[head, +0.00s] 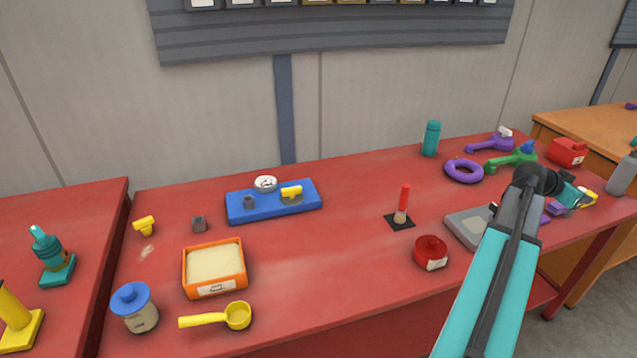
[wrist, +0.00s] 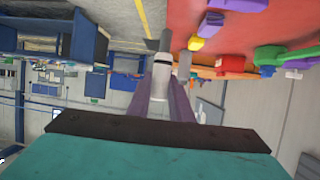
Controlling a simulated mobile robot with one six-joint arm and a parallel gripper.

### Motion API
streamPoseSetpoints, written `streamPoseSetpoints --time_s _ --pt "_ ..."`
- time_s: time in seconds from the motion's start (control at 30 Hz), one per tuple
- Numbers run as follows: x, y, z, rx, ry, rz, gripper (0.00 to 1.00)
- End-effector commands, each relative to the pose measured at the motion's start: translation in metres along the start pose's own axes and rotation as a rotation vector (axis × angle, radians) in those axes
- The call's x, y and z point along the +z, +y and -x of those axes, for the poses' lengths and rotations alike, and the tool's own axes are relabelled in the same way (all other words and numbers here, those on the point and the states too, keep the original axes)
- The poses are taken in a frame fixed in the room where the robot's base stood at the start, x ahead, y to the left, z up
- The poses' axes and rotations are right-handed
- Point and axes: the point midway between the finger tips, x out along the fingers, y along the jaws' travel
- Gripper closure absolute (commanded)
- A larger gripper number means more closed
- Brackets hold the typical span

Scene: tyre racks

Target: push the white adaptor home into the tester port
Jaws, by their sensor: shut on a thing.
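My gripper (wrist: 162,108) has purple fingers in the wrist view and is shut on a white cylinder (wrist: 161,84) with a dark ring and a grey tip. It looks like the white adaptor. In the head view my gripper (head: 583,197) is over the right end of the red table, and the held piece is too small there to make out. A flat grey box (head: 464,227) lies left of my arm, partly behind it. It may be the tester, but I cannot make out a port on it. No contact between the held piece and a port shows.
The red table (head: 345,270) has free room in its middle. Near my gripper are a purple block (head: 555,208), a red box (head: 568,151), a green tool (head: 510,159) and a grey bottle (head: 624,175). A blue tray (head: 240,208) and an orange bin (head: 190,277) stand left.

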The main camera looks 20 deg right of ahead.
Motion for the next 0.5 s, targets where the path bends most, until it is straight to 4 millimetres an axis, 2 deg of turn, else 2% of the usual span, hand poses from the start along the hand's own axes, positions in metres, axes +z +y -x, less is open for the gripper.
streamPoseSetpoints --time_s 0.17,0.27,0.5 --pt "0.006 -0.021 0.013 -0.040 0.000 0.016 1.00" --pt "0.013 -0.042 0.027 -0.083 0.001 0.034 1.00" --pt "0.036 -0.110 0.079 -0.228 0.000 0.093 1.00"
